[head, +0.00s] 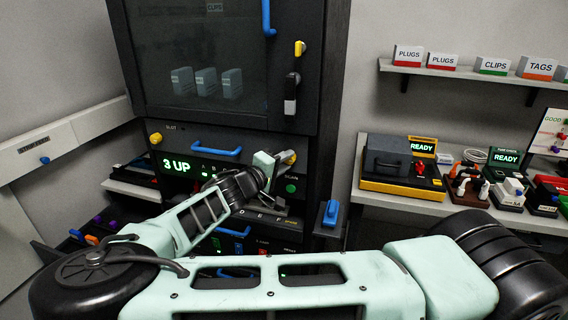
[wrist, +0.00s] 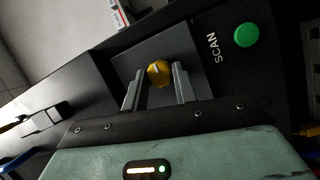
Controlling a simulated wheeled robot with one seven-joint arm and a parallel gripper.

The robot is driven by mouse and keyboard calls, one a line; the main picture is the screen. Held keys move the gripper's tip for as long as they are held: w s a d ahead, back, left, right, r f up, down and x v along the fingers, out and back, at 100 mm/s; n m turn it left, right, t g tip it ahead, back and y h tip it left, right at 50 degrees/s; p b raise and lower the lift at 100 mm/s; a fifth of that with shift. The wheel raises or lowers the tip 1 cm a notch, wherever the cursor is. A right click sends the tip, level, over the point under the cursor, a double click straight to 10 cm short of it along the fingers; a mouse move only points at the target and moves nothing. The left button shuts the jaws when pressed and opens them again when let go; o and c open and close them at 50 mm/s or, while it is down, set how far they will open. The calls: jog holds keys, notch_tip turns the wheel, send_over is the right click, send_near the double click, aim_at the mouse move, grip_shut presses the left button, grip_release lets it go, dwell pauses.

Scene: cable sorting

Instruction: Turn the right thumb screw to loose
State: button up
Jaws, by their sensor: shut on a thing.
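The right thumb screw (head: 291,157) is a yellow knob at the right end of the lit "3 UP" panel, partly hidden by my gripper in the head view. The wrist view shows the screw (wrist: 159,72) with a pale mark on its face. My gripper (wrist: 158,82) has one grey finger on each side of the screw and is shut on it. In the head view my gripper (head: 280,158) reaches the panel from the left. A matching yellow left thumb screw (head: 156,139) is at the panel's left end.
A green button (wrist: 246,35) labelled SCAN is close by on the right in the wrist view. A blue handle (head: 216,149) crosses the panel. A glass-fronted cabinet (head: 205,70) is above. A shelf with a yellow-black device (head: 402,188) stands to the right.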

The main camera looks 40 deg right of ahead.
jog(key=o, duration=1)
jog(key=shift+c, duration=0.2)
jog(key=b+v, duration=0.4)
jog(key=v, duration=1.3)
jog(key=shift+a+b, duration=0.15)
jog(key=shift+b, duration=0.15)
jog(key=shift+s, duration=0.15)
